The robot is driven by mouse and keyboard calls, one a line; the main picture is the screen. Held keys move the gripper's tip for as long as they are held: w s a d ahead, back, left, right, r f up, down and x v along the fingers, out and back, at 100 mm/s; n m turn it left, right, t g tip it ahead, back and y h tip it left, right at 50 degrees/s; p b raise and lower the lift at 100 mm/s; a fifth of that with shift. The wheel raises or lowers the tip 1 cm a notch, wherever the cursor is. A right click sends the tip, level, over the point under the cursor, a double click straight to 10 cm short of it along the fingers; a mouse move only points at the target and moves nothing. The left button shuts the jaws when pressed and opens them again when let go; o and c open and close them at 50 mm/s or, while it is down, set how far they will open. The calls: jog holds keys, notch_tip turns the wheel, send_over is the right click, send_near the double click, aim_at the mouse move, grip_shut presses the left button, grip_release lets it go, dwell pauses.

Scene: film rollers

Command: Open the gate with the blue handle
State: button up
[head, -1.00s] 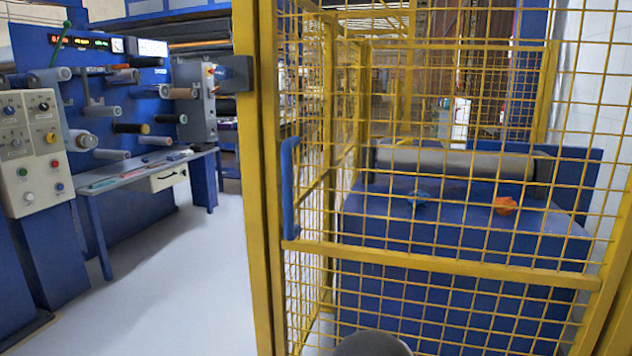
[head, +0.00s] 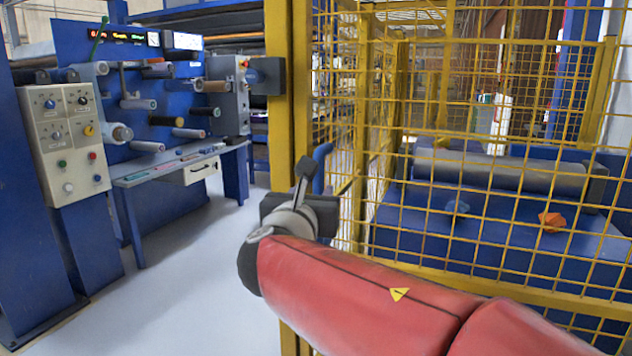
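The yellow wire-mesh gate (head: 480,278) stands at the right and looks closed against its yellow post (head: 287,100). Its upright blue handle (head: 322,160) sits near the gate's left edge. Only the upper part of the handle shows; my gripper and arm hide the rest. My gripper (head: 304,172) is right in front of the handle, slightly left of it in the picture. One dark finger shows, pointing up. I cannot tell whether the gripper touches the handle or whether its fingers are apart.
Behind the mesh are a blue machine with a grey roller (head: 500,170), a blue lump (head: 457,207) and an orange lump (head: 551,221). A dark box (head: 265,76) is on the post. A control panel (head: 70,140) and bench (head: 180,160) stand left. The floor between is clear.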

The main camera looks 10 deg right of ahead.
aim_at(318, 185)
jog(key=x, duration=0.6)
jog(key=shift+c, duration=0.5)
grip_shut()
